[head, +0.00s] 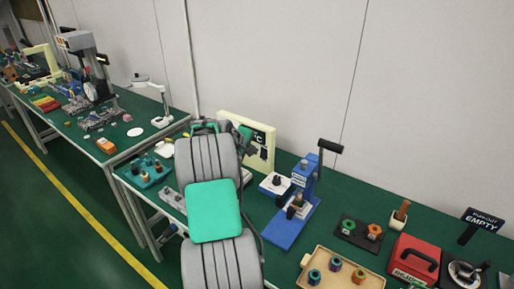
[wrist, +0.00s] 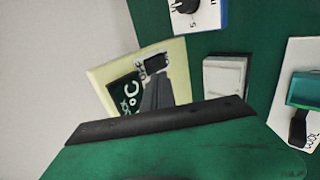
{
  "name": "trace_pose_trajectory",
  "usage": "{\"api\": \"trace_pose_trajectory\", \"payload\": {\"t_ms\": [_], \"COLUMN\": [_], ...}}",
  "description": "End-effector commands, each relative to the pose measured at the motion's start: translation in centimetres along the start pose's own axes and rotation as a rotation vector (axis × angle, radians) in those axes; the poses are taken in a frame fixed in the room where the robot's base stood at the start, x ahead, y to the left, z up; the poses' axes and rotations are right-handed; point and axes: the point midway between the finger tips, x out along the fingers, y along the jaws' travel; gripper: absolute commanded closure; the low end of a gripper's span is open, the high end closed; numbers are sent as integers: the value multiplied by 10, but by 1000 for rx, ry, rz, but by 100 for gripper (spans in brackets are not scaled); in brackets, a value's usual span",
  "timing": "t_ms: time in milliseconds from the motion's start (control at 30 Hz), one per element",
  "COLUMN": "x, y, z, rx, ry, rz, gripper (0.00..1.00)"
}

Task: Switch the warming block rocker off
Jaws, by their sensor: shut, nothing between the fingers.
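The warming block is a cream upright panel (head: 262,163) with a dark display reading "°C", at the back of the bench in the head view. In the wrist view the cream panel (wrist: 179,58) lies tilted, with its dark display (wrist: 125,93) at lower left. A black rocker (wrist: 155,63) sits in a pale plate on the panel; which way it is tipped I cannot tell. My gripper (wrist: 158,80) is shut and empty, its dark fingertips over the panel just below the rocker in the picture. Contact cannot be judged.
A white box with a black knob (head: 276,185) and a blue lever press (head: 290,227) stand right of the panel. A pale grey block (wrist: 225,76) is close beside the panel. A tan tray (head: 340,277) and red box (head: 413,262) stand further right.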

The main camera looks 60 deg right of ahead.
Motion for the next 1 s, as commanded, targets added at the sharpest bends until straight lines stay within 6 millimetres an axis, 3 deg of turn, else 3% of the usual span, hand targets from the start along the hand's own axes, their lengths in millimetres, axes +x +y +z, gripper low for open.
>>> {"api": "trace_pose_trajectory", "payload": {"t_ms": [200,400,567,1000], "x": [-54,-91,-101,-101], "y": [8,14,16,16], "z": [0,0,0,0], "rx": [2,1,0,27], "ry": [3,2,1,0], "rz": [3,2,0,0], "gripper": [100,100,100,100]}}
